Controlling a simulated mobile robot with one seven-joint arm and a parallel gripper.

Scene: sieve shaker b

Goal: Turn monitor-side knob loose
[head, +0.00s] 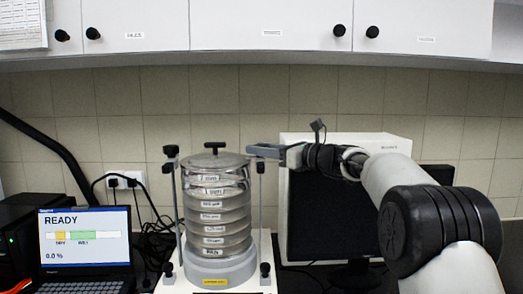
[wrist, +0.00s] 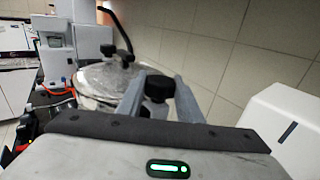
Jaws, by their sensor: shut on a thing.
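The sieve shaker (head: 217,215) is a stack of several labelled sieves under a clear lid with a black handle, between two clamp rods. The monitor-side knob (wrist: 159,88) is black and shows between my two fingers in the wrist view. My gripper (head: 266,150) reaches in from the right at the top of the right rod (head: 262,205) and is shut on this knob; in the head view its fingers mostly hide the knob. The other black knob (head: 170,151) tops the left rod, free of my gripper.
A dark monitor (head: 325,222) and a white box-like unit (head: 392,144) stand at the right behind my arm. A laptop (head: 85,240) reading READY is at the left. Cupboards (head: 260,28) hang above; cables run along the tiled wall.

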